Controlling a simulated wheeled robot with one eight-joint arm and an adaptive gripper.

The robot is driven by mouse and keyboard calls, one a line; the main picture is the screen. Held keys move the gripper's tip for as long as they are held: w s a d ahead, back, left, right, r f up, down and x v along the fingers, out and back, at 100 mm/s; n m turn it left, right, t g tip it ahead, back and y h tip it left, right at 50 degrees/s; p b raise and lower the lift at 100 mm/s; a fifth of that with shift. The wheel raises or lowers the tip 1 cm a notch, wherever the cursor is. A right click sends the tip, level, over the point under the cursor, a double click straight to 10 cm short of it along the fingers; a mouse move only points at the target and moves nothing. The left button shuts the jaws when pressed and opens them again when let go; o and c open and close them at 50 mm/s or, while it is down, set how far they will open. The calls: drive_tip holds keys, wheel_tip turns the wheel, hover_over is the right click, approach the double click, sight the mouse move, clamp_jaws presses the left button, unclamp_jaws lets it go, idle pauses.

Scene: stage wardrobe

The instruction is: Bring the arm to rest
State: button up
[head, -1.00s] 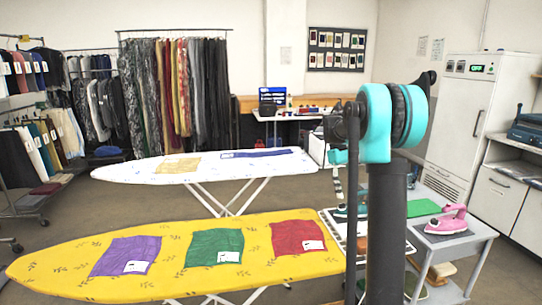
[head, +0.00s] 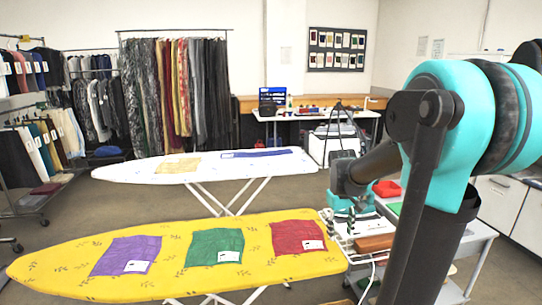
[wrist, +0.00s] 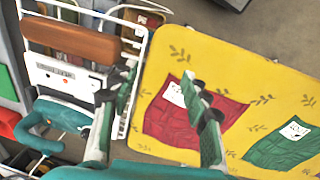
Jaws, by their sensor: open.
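My gripper (wrist: 160,95) is open in the wrist view, its two fingers spread apart with nothing between them. It hangs above the end of the yellow ironing board (wrist: 258,65), and the red cloth (wrist: 178,122) with a white tag lies beneath the fingers. In the head view my arm rises large at the right and bends left over the side table. The gripper's fingers are hard to make out there.
The yellow board (head: 75,262) carries purple (head: 125,256), green (head: 215,247) and red (head: 298,238) cloths. A brown-handled white thing (wrist: 62,72) and a teal iron (wrist: 55,112) lie left of the board. A white ironing board (head: 130,173) stands behind.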

drive_tip(key=s+a+f+m+t, duration=0.1)
drive_tip(key=s+a+f+t, duration=0.1)
drive_tip(key=s+f, duration=0.2)
drive_tip(key=s+a+f+m+t+y, duration=0.1)
drive_tip(key=s+f, duration=0.4)
drive_tip(key=s, duration=0.6)
drive_tip(key=shift+a+m+t, duration=0.4)
drive_tip(key=shift+a+m, duration=0.05)
drive_tip(key=shift+m, duration=0.05)
